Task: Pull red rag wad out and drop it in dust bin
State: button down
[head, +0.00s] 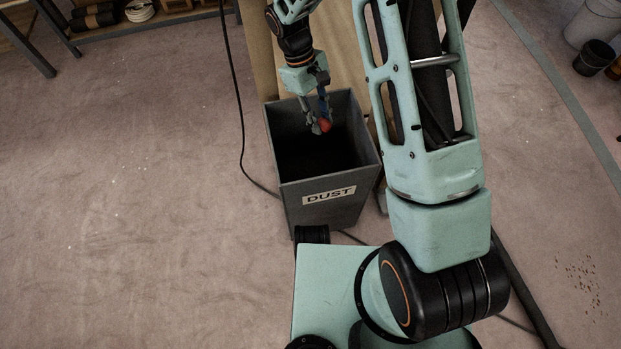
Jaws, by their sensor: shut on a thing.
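The dust bin (330,207) is a dark grey, square, open-topped bin with a label reading "DUST" on its front. It stands upright on the floor in the upper middle of the head view. My gripper (320,127) points down over the bin's opening. It is shut on the red rag wad (326,125), a small red lump at the fingertips. The fingers partly hide the wad. I cannot tell whether the wad is just above the rim or slightly inside it. The inside of the bin is dark and its bottom is not visible.
A tan wooden panel (258,60) stands right behind the bin. A black cable (241,140) runs down and across the floor left of it. A shelf (150,20) is at the upper left, and buckets (594,57) are at the upper right. The left floor is clear.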

jog(key=c, duration=1.5)
grip_release()
jog(key=shift+c, duration=0.2)
jog(key=v, duration=1.2)
jog(key=shift+d, duration=0.1)
